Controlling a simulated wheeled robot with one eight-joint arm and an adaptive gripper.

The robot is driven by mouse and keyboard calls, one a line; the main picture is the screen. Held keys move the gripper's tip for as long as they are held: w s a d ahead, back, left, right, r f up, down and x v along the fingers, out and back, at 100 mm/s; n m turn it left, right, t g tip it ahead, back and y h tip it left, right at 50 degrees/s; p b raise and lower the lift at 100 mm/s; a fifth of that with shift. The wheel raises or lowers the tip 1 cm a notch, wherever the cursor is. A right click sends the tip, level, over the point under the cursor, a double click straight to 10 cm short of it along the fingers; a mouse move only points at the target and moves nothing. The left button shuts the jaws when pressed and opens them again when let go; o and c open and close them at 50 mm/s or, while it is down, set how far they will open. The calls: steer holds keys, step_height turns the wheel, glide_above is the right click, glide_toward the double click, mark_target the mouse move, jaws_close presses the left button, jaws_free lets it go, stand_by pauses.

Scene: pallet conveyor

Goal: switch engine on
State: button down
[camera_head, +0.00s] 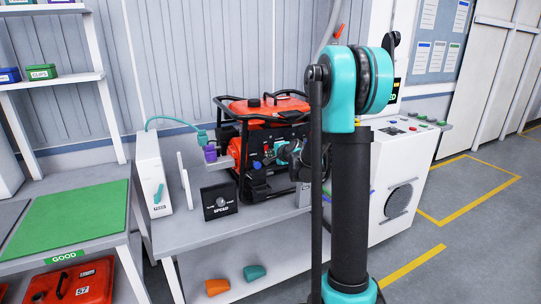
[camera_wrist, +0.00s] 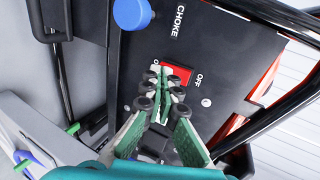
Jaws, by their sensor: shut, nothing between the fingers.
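The engine is an orange and black generator (camera_head: 272,112) in a tubular frame on the grey bench. In the wrist view its black panel (camera_wrist: 222,60) carries a red rocker switch (camera_wrist: 178,72), with an OFF label on one side and a partly hidden label on the other. A blue CHOKE knob (camera_wrist: 132,13) sits near the top. My gripper (camera_wrist: 163,80) is shut and empty, its fingertips in front of the panel at the switch's edge. They hide part of the switch, and I cannot tell whether they touch it. In the head view my arm covers the engine's right part.
A SPEED dial box (camera_head: 219,200) and a white box with a teal lever (camera_head: 153,183) stand on the bench (camera_head: 235,228) left of the engine. Black frame tubes (camera_wrist: 270,18) run close beside the panel. A white control cabinet (camera_head: 402,180) stands at right. Floor at right is clear.

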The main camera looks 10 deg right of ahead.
steer(key=shift+w+a+f, duration=0.1)
steer(key=shift+w+f, duration=0.05)
steer(key=shift+w, duration=0.15)
steer(key=shift+r, duration=0.8)
